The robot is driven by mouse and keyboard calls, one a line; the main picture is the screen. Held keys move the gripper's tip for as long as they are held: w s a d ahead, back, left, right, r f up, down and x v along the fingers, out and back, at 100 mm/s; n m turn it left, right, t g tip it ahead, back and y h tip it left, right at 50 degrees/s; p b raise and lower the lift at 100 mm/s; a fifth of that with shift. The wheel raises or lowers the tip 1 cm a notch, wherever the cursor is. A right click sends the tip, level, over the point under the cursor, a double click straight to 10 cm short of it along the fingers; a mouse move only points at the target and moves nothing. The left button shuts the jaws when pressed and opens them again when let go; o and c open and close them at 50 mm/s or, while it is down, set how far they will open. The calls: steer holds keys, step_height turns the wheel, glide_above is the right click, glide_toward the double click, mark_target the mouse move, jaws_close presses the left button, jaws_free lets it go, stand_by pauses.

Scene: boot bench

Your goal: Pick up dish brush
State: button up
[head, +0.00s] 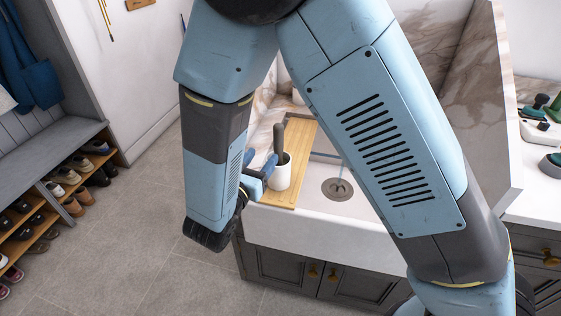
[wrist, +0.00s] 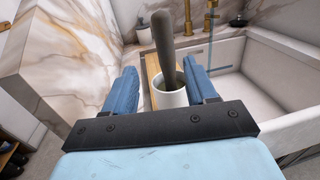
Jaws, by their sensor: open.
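A dark grey handle (head: 278,139), likely the dish brush, stands upright in a white cup (head: 283,177) on a wooden board across the sink. Its lower end is hidden inside the cup. My gripper (head: 262,172) is open beside the cup, on its left in the head view. In the wrist view, the two blue fingers of my gripper (wrist: 158,70) are spread, with the handle (wrist: 163,40) and the cup (wrist: 170,97) between and beyond them. I see no clear contact with either.
The wooden board (head: 297,135) lies over the left side of the white sink (head: 330,227). A brass tap (wrist: 209,22) stands behind the sink. A marble wall (wrist: 62,60) rises close on the left in the wrist view. Dark green-topped items (head: 535,108) lie on the right counter.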

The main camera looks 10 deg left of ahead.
mark_target(277, 142)
steer(key=shift+d+x, duration=0.15)
steer(key=shift+x, duration=2.25)
steer(key=shift+d+x, duration=0.2)
steer(key=shift+x, duration=2.2)
steer(key=shift+s+r, duration=0.1)
steer(key=shift+r, duration=0.05)
steer(key=shift+c, duration=0.2)
jaws_close()
